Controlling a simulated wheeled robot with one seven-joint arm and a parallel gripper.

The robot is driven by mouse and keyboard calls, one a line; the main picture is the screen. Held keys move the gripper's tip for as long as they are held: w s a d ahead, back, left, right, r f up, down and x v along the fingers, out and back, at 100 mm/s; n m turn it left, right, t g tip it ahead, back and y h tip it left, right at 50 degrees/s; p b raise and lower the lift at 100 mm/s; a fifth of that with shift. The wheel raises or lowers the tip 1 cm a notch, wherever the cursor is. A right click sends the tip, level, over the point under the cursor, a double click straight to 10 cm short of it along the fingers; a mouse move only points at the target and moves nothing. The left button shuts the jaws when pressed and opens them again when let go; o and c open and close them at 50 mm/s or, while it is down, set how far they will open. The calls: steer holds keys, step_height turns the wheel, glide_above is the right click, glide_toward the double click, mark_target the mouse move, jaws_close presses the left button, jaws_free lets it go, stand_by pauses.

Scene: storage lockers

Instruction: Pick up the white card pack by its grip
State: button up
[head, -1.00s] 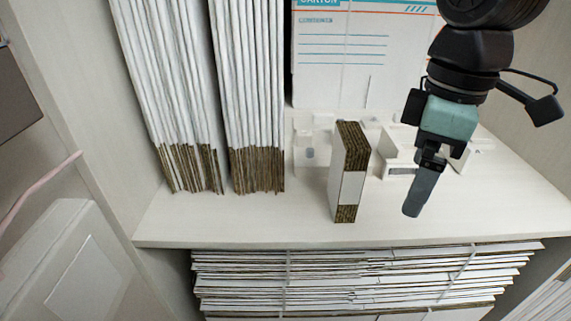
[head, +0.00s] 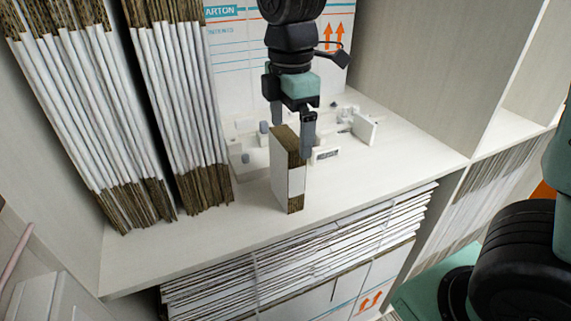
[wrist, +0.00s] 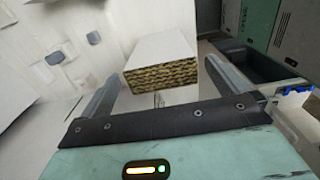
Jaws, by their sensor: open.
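The white card pack (head: 289,178) stands upright on the shelf, a narrow block with a white band and brown corrugated edges. It also shows in the wrist view (wrist: 163,50), with its corrugated end facing the camera. My gripper (head: 292,140) is open above the pack in the head view, with one finger beside its right upper part and the other toward its far left. In the wrist view my gripper (wrist: 160,82) has a finger on each side of the pack, with gaps visible. Whether either finger touches it, I cannot tell.
Tall bundles of white folded card (head: 180,110) stand at the left of the shelf (head: 390,170). A printed carton (head: 230,60) is behind. Small white fittings (head: 365,128) lie behind and right of the pack. Flat card stacks (head: 300,250) fill the space below. The right front shelf is clear.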

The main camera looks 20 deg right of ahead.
mark_target(287, 171)
steer(key=shift+a+f+p, duration=0.15)
steer(key=shift+f+p, duration=0.55)
steer(key=shift+f, duration=1.1)
steer(key=shift+a+f+p, duration=0.15)
steer(key=shift+f+p, duration=0.55)
steer(key=shift+f, duration=1.05)
steer(key=shift+c, duration=0.3)
steer(key=c, duration=1)
